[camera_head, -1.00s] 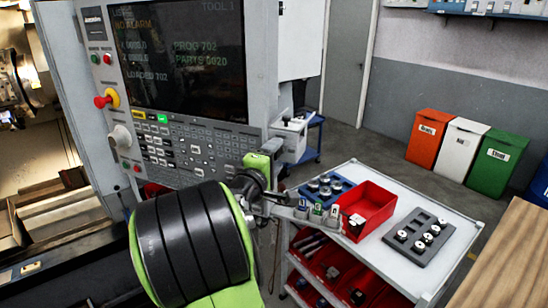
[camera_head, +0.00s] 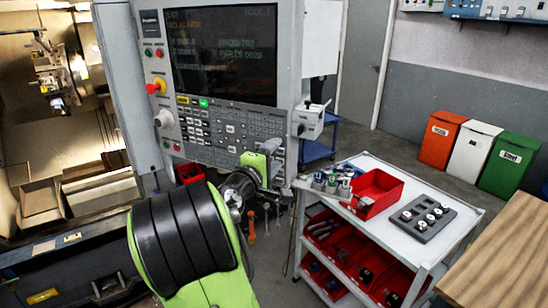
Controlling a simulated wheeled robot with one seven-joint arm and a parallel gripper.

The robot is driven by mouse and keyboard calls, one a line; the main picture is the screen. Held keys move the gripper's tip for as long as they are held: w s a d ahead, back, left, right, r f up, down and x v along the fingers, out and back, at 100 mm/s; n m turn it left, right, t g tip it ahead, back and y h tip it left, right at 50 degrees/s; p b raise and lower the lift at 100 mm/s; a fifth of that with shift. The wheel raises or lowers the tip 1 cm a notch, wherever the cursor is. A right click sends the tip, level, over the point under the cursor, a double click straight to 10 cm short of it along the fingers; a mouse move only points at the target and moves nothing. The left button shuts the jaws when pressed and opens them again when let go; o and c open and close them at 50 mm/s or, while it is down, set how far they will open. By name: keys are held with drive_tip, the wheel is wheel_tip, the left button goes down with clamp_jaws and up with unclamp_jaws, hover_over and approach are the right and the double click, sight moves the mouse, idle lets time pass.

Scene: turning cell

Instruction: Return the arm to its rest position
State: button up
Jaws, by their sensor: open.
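My arm, with its green shell and black ribbed joint, reaches up from the bottom of the head view. Its wrist ends at my gripper (camera_head: 272,186), which is open, with nothing seen held in it. The gripper is small and partly hidden behind the wrist. In the picture it lies just below the machine's control panel (camera_head: 222,125) and left of the white cart (camera_head: 420,252). I cannot tell how far it is from either.
The cart carries a red bin (camera_head: 374,200), a grey tray (camera_head: 440,235) with several round parts, and red bins below. A wooden table (camera_head: 505,250) is at the right. Orange (camera_head: 436,150), white (camera_head: 465,160) and green (camera_head: 508,172) bins stand behind. The lathe opening (camera_head: 55,120) is at the left.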

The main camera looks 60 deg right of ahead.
drive_tip(key=w+a+f+m+t+y+b, duration=0.1)
drive_tip(key=w+a+f+m+t+y, duration=0.1)
drive_tip(key=a+f+y, duration=0.5)
drive_tip(key=w+a+f+m+t+y+b, duration=0.1)
drive_tip(key=a+f+t+y+b, duration=0.15)
drive_tip(key=a, duration=0.75)
drive_tip(key=s+a+f+y, duration=0.2)
drive_tip(key=s+a, duration=0.1)
drive_tip(key=a, duration=0.5)
drive_tip(key=s+a+f+n+y+b, duration=0.1)
drive_tip(key=s+a+f+y, duration=0.1)
drive_tip(key=a, duration=0.6)
drive_tip(key=s+a+f+n+y, duration=0.1)
drive_tip(key=s+a+y, duration=0.3)
drive_tip(key=a, duration=0.4)
drive_tip(key=shift+s+f, duration=0.45)
drive_tip(key=shift+s, duration=0.4)
drive_tip(key=shift+y, duration=0.25)
